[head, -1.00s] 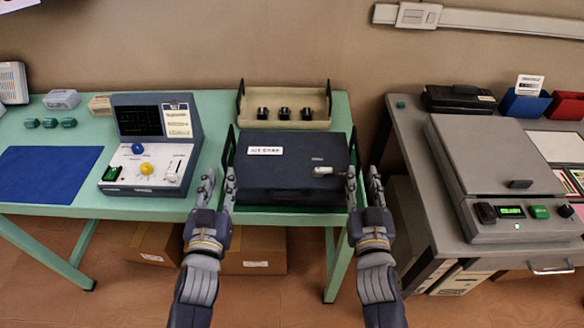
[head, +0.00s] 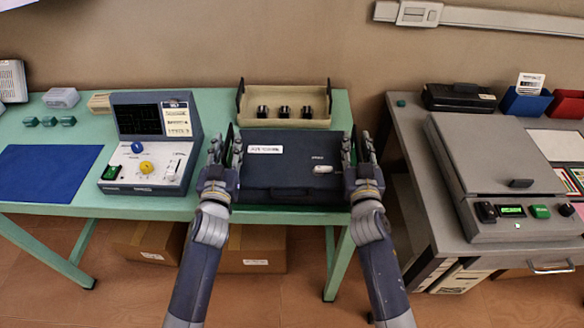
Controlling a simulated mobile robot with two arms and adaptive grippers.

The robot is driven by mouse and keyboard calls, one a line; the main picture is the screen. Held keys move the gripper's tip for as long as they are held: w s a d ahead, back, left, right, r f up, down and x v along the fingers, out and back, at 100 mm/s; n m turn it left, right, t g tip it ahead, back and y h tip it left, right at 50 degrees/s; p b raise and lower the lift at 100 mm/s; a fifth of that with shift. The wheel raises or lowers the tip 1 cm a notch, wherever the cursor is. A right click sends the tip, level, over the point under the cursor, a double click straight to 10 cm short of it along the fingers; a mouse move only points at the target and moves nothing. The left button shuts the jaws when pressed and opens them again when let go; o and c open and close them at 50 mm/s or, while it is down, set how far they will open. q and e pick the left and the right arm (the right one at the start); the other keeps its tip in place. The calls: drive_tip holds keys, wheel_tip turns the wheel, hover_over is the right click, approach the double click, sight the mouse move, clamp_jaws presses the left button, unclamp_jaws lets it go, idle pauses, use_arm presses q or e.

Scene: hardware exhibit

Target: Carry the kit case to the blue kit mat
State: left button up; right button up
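The kit case (head: 280,175) is a dark blue box with a white label on its lid and a small pale latch. It sits flat on the green table's right part. The blue kit mat (head: 48,172) lies bare at the table's left end. My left gripper (head: 226,150) is at the case's left side, its fingers apart on either side of a thin upright side piece. My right gripper (head: 357,150) is likewise at the right side, fingers apart. Contact with the case is hard to tell, and the fingers partly hide its sides.
A console with knobs (head: 150,178) stands on the green table (head: 215,105) between mat and case. A beige tray (head: 285,92) with several black parts is behind the case. A grey bench (head: 412,150) with a press-like machine (head: 500,150) stands right, across a gap.

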use_arm(q)
clamp_jaws()
use_arm(e)
clamp_jaws()
